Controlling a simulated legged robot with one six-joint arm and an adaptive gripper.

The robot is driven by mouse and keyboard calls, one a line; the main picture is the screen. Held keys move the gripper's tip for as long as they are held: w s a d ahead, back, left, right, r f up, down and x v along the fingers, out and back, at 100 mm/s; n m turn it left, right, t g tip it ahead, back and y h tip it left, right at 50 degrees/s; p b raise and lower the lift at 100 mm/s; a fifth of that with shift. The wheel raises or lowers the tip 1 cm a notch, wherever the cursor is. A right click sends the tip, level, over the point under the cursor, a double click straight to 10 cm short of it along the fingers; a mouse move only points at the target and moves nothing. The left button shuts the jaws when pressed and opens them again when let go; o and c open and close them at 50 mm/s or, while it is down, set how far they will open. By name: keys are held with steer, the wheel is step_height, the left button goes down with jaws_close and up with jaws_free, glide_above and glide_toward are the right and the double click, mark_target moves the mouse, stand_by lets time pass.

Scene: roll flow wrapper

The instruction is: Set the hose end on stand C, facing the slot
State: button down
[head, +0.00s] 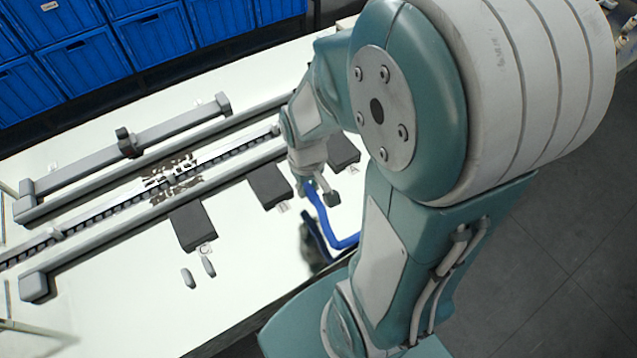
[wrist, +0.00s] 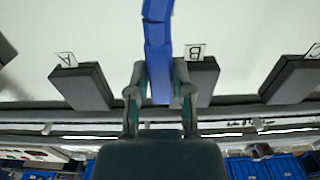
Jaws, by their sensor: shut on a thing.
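My gripper (head: 321,192) is shut on the blue hose (head: 328,226), which also shows between the fingers (wrist: 159,78) in the wrist view (wrist: 157,32). The hose runs down and right from the gripper in the head view. Stand C, a dark block, is at the right edge of the wrist view (wrist: 291,78) with its label partly cut off, and is leftmost in the head view (head: 192,226). Stand B (wrist: 203,76) is just right of the hose in the wrist view, also in the head view (head: 270,187). Stand A (wrist: 85,87) is left. I cannot make out the slot.
A long chain track with rails (head: 110,214) runs behind the stands on the white bench (head: 130,310). Small grey pieces (head: 188,278) lie in front of stand C. Blue crates (head: 85,60) stand behind the bench. The bench front at left is mostly clear.

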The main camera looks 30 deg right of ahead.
glide_above(190, 223)
stand_by(2.2)
steer(key=shift+d, duration=0.1)
stand_by(0.3)
steer(key=shift+f, duration=2.2)
steer(key=shift+f, duration=0.25)
steer(key=shift+c, duration=2.2)
jaws_free()
step_height(190, 223, up, 12)
